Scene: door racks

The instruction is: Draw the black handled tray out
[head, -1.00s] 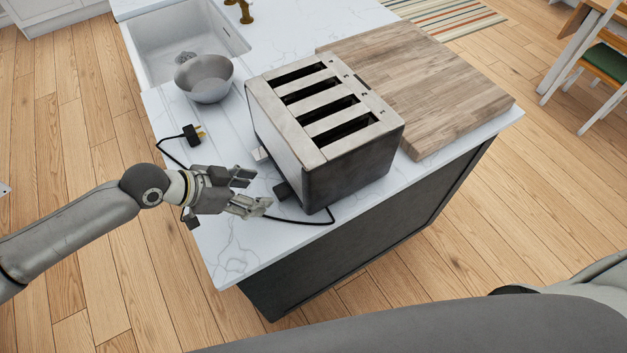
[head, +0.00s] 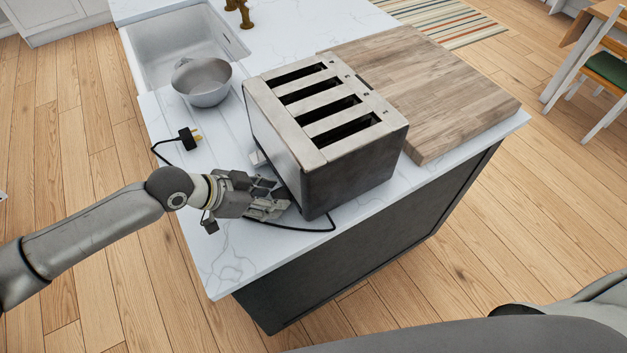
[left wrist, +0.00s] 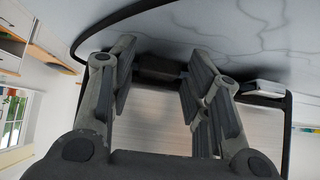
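The toaster (head: 325,130), with several slots on top and dark sides, stands on the white counter. The black handle (left wrist: 160,74) of its tray shows low on the toaster's near face in the left wrist view; in the head view my gripper hides it. My left gripper (head: 277,198) is at the toaster's lower left face. In the left wrist view its fingers (left wrist: 158,88) are open, one on each side of the black handle, with no clear grip on it. The tray body is hidden inside the toaster. My right gripper is not in view.
A pale lever (left wrist: 262,88) sits beside the handle on the same face. The black cord (head: 305,228) runs under my gripper to a plug (head: 189,138). A metal bowl (head: 203,82) and a wooden board (head: 430,90) flank the toaster. The counter's front left corner (head: 235,265) is bare.

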